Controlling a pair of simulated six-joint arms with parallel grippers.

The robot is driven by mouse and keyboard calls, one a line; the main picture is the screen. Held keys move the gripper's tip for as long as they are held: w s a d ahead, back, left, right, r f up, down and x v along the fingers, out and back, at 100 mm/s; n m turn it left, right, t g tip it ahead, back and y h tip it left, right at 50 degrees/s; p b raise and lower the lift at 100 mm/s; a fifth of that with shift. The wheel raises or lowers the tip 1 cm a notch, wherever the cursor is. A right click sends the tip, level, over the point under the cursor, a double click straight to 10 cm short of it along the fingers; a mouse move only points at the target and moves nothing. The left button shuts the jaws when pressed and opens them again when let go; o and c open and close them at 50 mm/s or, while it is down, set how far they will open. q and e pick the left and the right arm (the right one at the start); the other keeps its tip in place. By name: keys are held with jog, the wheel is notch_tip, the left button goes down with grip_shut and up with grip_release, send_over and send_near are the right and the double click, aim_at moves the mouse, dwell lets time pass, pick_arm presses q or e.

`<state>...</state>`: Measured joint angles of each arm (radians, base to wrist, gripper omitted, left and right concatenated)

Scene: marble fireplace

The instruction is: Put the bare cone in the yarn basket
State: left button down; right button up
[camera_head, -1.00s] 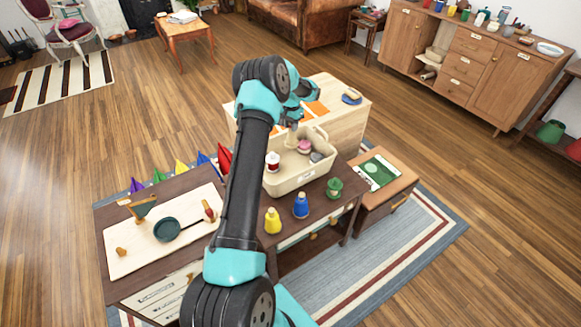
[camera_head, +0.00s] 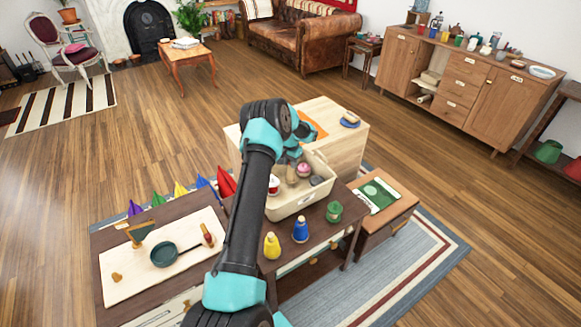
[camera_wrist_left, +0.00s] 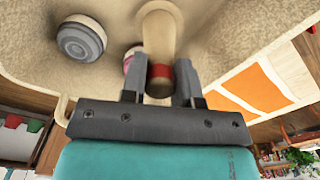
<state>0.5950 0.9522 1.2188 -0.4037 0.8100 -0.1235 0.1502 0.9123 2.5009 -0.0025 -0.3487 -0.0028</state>
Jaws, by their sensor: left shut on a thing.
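The yarn basket (camera_head: 286,208) is a cream bin on the dark table. My left gripper (camera_wrist_left: 160,88) is shut on the bare cone (camera_wrist_left: 160,38), a tan cone with a red band near the gripped end. In the head view the left gripper (camera_head: 294,158) reaches over the basket, and the cone (camera_head: 292,176) hangs inside its walls. I cannot tell if it touches the basket floor. A red-and-white spool (camera_head: 273,186), a pink spool (camera_head: 303,169) and a grey one (camera_head: 317,180) are also in the basket. My right gripper is not in view.
Yellow (camera_head: 271,247), blue (camera_head: 301,231) and green (camera_head: 334,212) yarn cones stand in front of the basket. A light wooden block (camera_head: 345,145) stands behind.

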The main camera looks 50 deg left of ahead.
pick_arm(q)
jog(key=shift+f, duration=1.1)
jog(key=shift+f, duration=0.15)
jog(key=c, duration=0.9)
grip_release()
jog(key=shift+o, duration=0.2)
notch_tip(320, 180, up, 12)
jog(key=shift+r, duration=0.15)
